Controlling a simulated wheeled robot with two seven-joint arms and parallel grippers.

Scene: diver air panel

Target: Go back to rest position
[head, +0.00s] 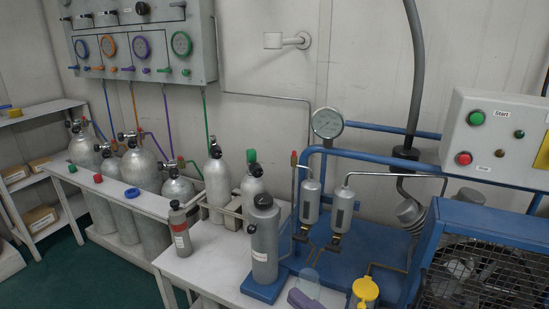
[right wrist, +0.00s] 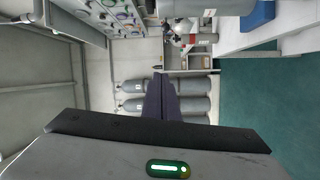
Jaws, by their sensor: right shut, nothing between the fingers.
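My right gripper (head: 298,297) shows at the bottom edge of the head view as dark purple fingers, in front of the bench. In the right wrist view its fingers (right wrist: 161,98) are together and empty, with open space past the tips. Most of the right arm is outside the head view. My left gripper is in neither view.
A white bench (head: 205,265) holds a grey canister (head: 264,240) and a small cylinder (head: 180,232). Several grey tanks (head: 140,165) stand behind its left part. A blue compressor frame (head: 480,260) and a yellow-capped part (head: 365,291) are at right. Green floor (right wrist: 270,100) is clear.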

